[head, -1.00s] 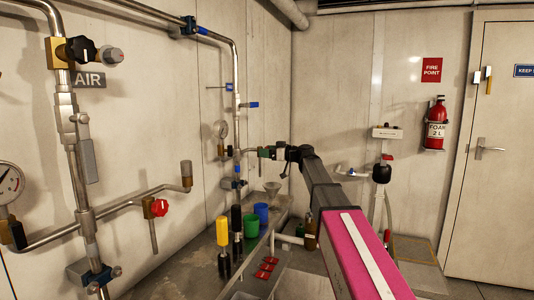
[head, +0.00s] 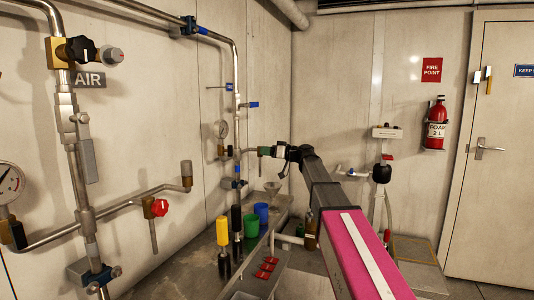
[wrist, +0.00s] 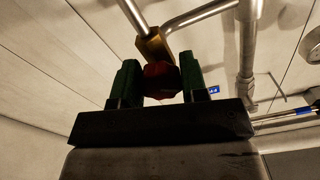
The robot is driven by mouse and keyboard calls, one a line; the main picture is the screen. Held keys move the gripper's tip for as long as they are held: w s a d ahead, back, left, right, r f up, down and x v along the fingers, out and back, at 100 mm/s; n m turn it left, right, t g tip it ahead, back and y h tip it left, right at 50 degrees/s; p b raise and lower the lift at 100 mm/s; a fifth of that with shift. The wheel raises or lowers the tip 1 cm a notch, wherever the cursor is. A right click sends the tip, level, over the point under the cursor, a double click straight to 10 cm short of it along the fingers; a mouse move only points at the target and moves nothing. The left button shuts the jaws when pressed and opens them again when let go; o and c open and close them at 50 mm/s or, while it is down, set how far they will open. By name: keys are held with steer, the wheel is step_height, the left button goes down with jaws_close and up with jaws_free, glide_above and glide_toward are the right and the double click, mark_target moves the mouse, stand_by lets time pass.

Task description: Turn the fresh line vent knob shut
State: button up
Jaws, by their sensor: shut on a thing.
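A dark red knob (wrist: 161,80) on a brass valve body (wrist: 154,46) sits between the two green fingers of my gripper (wrist: 160,74) in the wrist view. The gripper is shut on the knob, with a finger on either side. In the head view my gripper (head: 263,151) reaches the pipework on the left wall, near the corner. The knob is not clearly visible there. Any label or mark showing how far the knob is turned cannot be seen.
Another red knob (head: 160,207) is on the nearer pipe, below the AIR sign (head: 89,80). Yellow and black handled items, a green cup (head: 251,225) and a blue cup (head: 261,212) stand on the bench below. A pressure gauge (head: 223,130) is close by the gripper's pipework.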

steer(key=o, duration=0.9)
steer(key=v, duration=1)
steer(key=shift+d, duration=0.4)
steer(key=shift+s, duration=0.15)
